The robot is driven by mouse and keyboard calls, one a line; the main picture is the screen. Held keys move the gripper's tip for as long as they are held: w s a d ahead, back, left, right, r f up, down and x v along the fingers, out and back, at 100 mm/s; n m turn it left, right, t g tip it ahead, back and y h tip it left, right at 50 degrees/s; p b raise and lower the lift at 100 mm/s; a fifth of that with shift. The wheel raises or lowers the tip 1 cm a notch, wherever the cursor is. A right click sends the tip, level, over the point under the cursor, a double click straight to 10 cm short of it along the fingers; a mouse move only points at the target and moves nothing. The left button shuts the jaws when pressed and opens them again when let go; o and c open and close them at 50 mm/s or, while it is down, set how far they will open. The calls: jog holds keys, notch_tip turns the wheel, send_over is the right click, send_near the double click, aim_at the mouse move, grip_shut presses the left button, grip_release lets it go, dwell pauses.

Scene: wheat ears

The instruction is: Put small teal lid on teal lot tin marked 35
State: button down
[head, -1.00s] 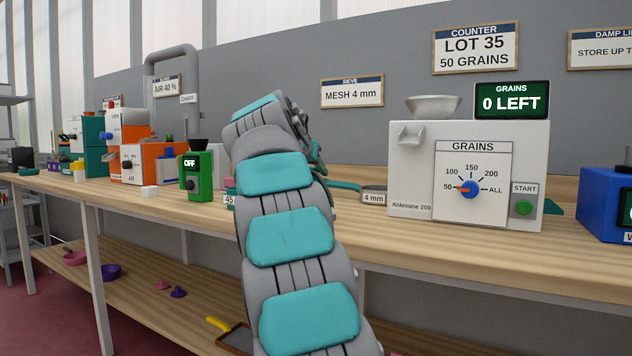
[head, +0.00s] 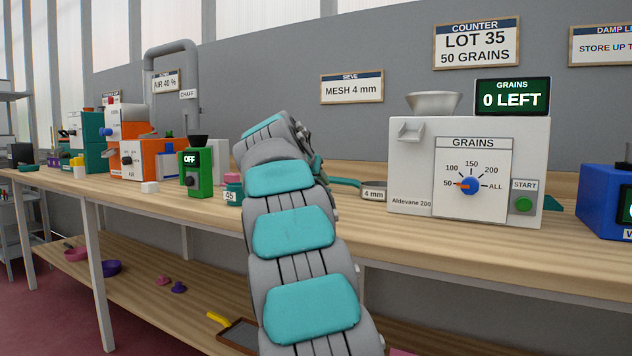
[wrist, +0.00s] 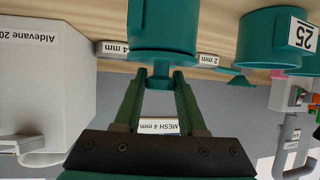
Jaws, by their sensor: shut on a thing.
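In the wrist view, which looks upside down, my gripper (wrist: 160,82) has its two green fingers closed on the knob of the small teal lid (wrist: 162,56). The lid lies against the open end of a teal tin (wrist: 163,22), lined up with it. I see no clear gap, but cannot tell if it is fully seated. No number shows on this tin's visible side. In the head view my arm hides the lid, this tin and most of the gripper.
Another teal tin (wrist: 268,38) with a number label stands beside it. The head view shows a tin marked 45 (head: 232,192) left of my arm. A white grain counter (head: 405,165) stands to the right, with a 4 mm sieve (head: 372,190) beside it. A green device (head: 197,175) stands left.

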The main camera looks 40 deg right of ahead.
jog(key=shift+f, duration=0.2)
jog(key=shift+c, duration=2.4)
grip_release()
jog(key=shift+r, duration=0.1)
jog(key=shift+a+r, duration=0.1)
jog(key=shift+r, duration=0.05)
jog(key=b+v, duration=0.1)
jog(key=v, duration=1)
jog(key=shift+s+a+r, duration=0.15)
jog(key=shift+s+a, duration=0.1)
jog(key=shift+a, duration=0.05)
